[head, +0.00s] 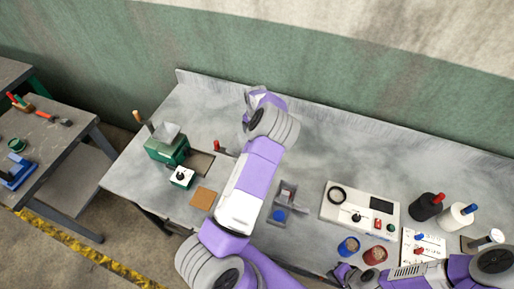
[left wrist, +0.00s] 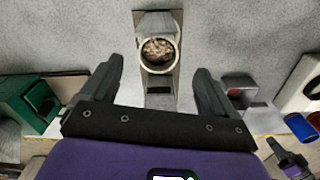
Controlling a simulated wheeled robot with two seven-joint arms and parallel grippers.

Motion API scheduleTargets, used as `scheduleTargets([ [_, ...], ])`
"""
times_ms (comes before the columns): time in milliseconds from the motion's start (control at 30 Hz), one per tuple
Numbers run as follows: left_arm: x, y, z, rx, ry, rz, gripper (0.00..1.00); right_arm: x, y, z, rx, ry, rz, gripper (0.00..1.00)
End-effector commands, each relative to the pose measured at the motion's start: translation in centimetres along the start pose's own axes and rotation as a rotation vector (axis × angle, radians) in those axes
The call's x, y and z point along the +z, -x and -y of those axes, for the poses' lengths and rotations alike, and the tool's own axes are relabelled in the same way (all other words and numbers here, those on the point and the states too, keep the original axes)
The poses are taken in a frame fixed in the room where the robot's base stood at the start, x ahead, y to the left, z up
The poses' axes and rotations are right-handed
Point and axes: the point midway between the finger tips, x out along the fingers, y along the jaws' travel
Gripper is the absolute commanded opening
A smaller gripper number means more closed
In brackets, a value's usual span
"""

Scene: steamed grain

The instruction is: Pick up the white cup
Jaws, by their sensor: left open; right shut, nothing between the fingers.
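The white cup (left wrist: 158,52) shows in the left wrist view as a round, pale-rimmed vessel with brown grain inside. It is on a narrow grey metal stand (left wrist: 158,102). In the head view I cannot make out the cup; my left arm covers that part of the table. My left gripper (left wrist: 158,70) is open, its two fingers apart on either side of the cup's line, with the cup around and beyond the fingertips. I cannot tell any contact. My right gripper (head: 348,273) is shut and empty at the table's front edge, far from the cup.
A green machine (head: 168,149) and a small white box (head: 182,177) stand left, by a brown square (head: 203,198). A grey device (head: 286,200) is right of my left arm. A white panel (head: 358,211), blue jar (head: 348,247) and red jar (head: 375,255) stand further right.

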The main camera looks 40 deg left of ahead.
Motion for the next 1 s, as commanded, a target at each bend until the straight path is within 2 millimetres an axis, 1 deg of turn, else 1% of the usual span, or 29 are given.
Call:
scheduleTargets([
  [33,-0.2,-0.6,-0.2,0.0,0.006,-0.006,0.89,0.0,0.1,0.0,0.0,0.0,0.0,0.0],
  [267,-0.2,-3.2,-0.3,0.001,0.005,-0.006,0.89,0.0,0.5,0.2,0.0,0.0,0.001,0.0],
  [500,0.0,-6.6,-0.3,0.0,0.002,-0.005,0.89,0.1,1.2,0.4,0.0,0.0,0.0,0.0],
  [633,0.0,-7.3,-0.4,0.001,0.003,-0.002,0.89,0.1,1.2,0.4,0.0,0.0,0.0,0.0],
  [833,0.0,-7.3,-0.3,0.0,0.002,-0.002,0.89,0.1,1.2,0.4,0.0,0.0,0.0,0.0],
  [1000,0.0,-7.3,-0.3,0.0,0.002,-0.002,0.62,0.1,1.2,0.4,0.0,0.0,0.0,0.0],
])
